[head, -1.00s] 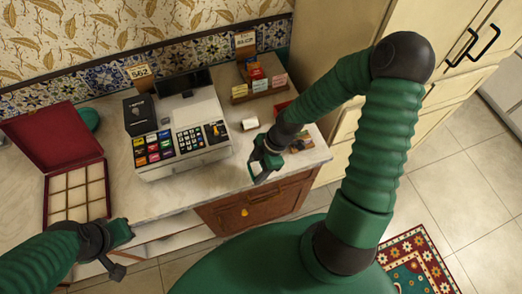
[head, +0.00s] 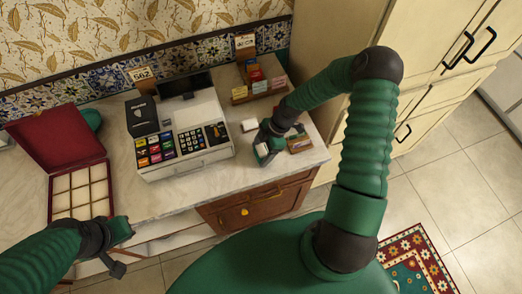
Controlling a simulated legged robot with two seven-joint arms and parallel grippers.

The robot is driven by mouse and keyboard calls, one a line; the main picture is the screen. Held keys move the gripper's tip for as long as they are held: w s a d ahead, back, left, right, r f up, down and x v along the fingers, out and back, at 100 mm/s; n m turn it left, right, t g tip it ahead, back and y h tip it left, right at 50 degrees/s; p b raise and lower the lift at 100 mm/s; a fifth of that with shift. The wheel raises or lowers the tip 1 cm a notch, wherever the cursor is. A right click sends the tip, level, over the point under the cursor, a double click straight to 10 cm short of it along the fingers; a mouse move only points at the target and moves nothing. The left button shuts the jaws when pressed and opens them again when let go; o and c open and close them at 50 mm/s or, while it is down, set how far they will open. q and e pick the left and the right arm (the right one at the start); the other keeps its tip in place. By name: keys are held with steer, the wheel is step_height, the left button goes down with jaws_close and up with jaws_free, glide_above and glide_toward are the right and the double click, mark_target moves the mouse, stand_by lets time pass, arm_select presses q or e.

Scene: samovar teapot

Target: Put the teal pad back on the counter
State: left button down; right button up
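My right gripper (head: 268,148) is low over the right part of the counter (head: 190,192), right of the cash register. Small pale patches show at its fingers, and I cannot tell whether they are bare counter or a held thing. No flat teal pad can be made out clearly. A rounded teal-green thing (head: 92,121) shows partly behind the red box lid, and I cannot tell whether it is the pad. My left gripper (head: 120,248) is at the counter's front edge, near the box; its finger opening is unclear.
The cash register (head: 185,130) stands mid-counter. An open red box (head: 80,190) with pale compartments is at the left. A tiered wooden rack (head: 258,88) stands behind. A white roll (head: 249,125) and a small wooden tray (head: 299,144) are close to my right gripper.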

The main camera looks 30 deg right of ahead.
steer(key=shift+o, duration=0.4)
steer(key=shift+r, duration=0.1)
steer(key=shift+d+r, duration=0.15)
steer(key=shift+r, duration=0.1)
steer(key=b+v, duration=0.1)
steer(key=v, duration=1)
arm_select(q)
steer(key=shift+a+f+b, duration=0.25)
steer(key=shift+f+b, duration=0.3)
steer(key=shift+f, duration=0.55)
arm_select(e)
steer(key=s+a+r+m+h, duration=0.2)
steer(key=s+a+m, duration=0.2)
steer(key=a+m, duration=0.2)
steer(key=s+a+r+m+t+h, duration=0.1)
steer(key=s+a+r+m+h, duration=0.1)
steer(key=a+m, duration=0.4)
steer(key=s+r+m, duration=0.1)
steer(key=s+m, duration=0.1)
steer(key=m, duration=0.1)
steer(key=shift+s+r+t, duration=0.25)
steer(key=shift+r+t, duration=0.05)
arm_select(q)
steer(key=shift+d, duration=0.35)
arm_select(e)
steer(key=shift+d, duration=0.25)
